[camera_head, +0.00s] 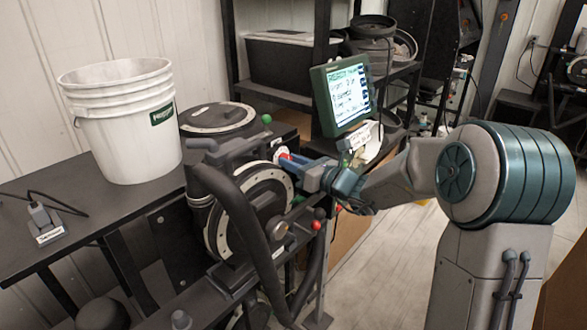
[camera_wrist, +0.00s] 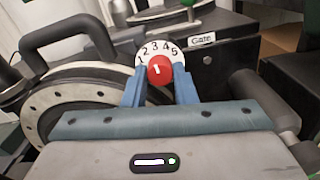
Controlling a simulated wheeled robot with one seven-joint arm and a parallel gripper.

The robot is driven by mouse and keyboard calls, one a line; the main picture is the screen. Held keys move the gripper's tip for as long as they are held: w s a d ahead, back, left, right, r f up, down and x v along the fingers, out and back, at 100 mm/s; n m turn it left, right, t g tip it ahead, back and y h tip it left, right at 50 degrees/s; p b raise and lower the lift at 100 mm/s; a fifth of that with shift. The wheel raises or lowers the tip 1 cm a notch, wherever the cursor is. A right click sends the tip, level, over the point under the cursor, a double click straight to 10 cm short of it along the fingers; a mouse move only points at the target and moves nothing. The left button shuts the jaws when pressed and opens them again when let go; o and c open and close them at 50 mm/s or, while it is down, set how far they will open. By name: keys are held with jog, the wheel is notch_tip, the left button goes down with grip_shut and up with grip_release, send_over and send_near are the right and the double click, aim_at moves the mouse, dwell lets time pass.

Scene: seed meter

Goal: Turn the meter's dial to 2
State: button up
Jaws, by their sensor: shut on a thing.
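The meter (camera_head: 235,215) is a dark machine with a large round flange on the black bench. Its dial is a white disc (camera_wrist: 150,49) numbered 1 to 5, with a red knob (camera_wrist: 160,66) at its centre. The knob's white pointer mark points nearly straight up, roughly toward 3. My gripper (camera_wrist: 160,78) has its blue fingers on both sides of the knob, shut on it. In the head view my gripper (camera_head: 298,164) reaches the meter from the right, and the dial is mostly hidden behind the fingers.
A white bucket (camera_head: 120,125) stands on the bench (camera_head: 85,195) at left. A green-framed screen (camera_head: 345,95) is behind my gripper. Thick black hoses (camera_head: 240,225) and a red-knobbed lever (camera_head: 317,220) are close by. A "Gate" label (camera_wrist: 202,39) is right of the dial.

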jog(key=n+b, duration=0.4)
jog(key=b, duration=0.3)
jog(key=shift+f, duration=0.15)
jog(key=shift+n+b, duration=0.35)
jog(key=shift+n, duration=0.05)
jog(key=o, duration=1)
jog(key=shift+d, duration=0.1)
jog(key=shift+s, duration=0.1)
